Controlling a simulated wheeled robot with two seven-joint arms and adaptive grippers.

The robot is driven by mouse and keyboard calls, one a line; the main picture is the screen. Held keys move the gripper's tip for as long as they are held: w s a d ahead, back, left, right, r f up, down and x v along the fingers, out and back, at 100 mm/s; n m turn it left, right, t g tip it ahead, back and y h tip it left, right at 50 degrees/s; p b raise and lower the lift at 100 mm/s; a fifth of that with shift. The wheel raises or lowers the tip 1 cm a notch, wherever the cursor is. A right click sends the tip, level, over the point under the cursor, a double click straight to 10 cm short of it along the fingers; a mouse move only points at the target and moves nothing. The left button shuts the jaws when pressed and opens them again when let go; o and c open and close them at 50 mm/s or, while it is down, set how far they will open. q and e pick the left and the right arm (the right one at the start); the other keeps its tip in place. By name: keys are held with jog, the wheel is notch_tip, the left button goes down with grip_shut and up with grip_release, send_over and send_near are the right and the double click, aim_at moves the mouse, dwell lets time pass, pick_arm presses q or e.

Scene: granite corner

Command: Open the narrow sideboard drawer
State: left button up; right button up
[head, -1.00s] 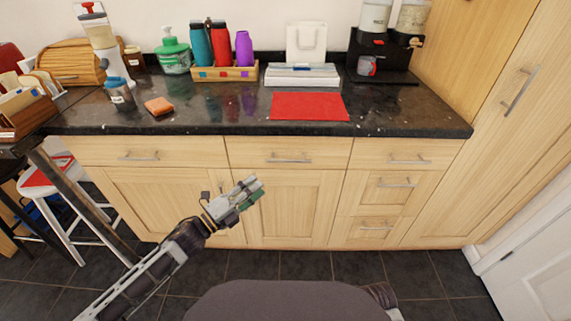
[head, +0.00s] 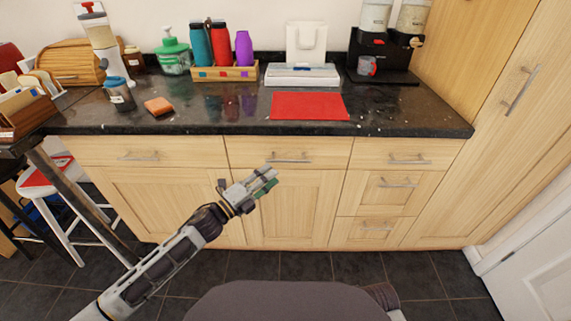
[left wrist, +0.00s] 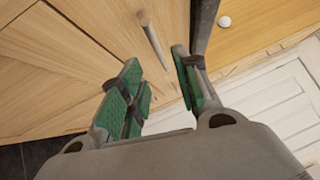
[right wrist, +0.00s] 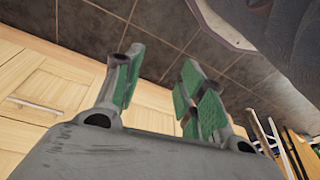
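The pale wood sideboard has a top row of shut drawers: a left drawer (head: 100,150), a middle drawer (head: 250,150) and a right drawer (head: 430,150), each with a bar handle. Two smaller shut drawers, an upper (head: 425,195) and a lower (head: 350,235), sit under the right one. My left gripper (head: 270,182) is below the middle drawer's handle (head: 289,160), in front of the door, empty. The left wrist view shows its fingers (left wrist: 160,88) apart, with a bar handle (left wrist: 153,40) beyond them. My right gripper (right wrist: 160,90) is open and empty, outside the head view.
A stool (head: 70,215) stands at left. A tall cabinet (head: 510,130) and a white door (head: 535,270) bound the right side.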

pick_arm(q)
jog(key=x, duration=0.8)
jog(key=shift+b, duration=0.4)
jog(key=shift+a, duration=0.1)
grip_shut()
